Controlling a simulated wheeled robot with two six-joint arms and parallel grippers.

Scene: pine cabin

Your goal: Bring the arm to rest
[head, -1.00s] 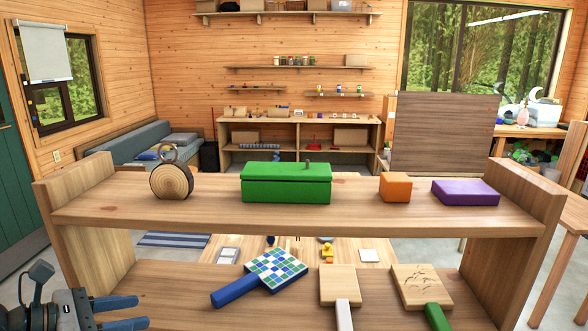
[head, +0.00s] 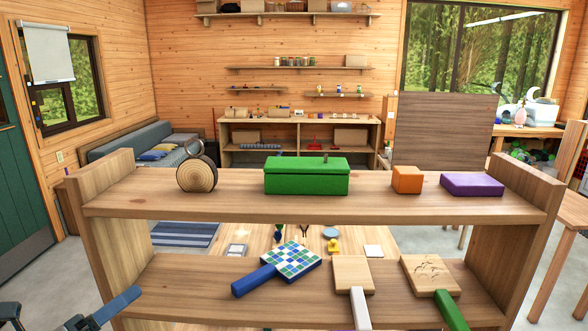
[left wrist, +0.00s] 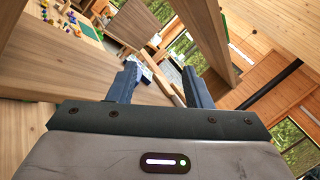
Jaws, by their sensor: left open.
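My left gripper (head: 102,318) is at the lower left of the head view, in front of the left end of the wooden shelf unit (head: 250,207). Only its blue-grey fingers and a bit of its dark body show there. In the left wrist view the two fingers (left wrist: 162,88) stand apart with nothing between them, so the gripper is open and empty. The gripper appears apart from the things on the shelves. My right gripper is not in view.
The top shelf holds a round wood slice with a ring (head: 197,175), a green box (head: 307,177), an orange block (head: 407,180) and a purple block (head: 471,185). The lower shelf holds a checkered paddle (head: 290,262) and two wooden paddles (head: 353,274), (head: 430,272).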

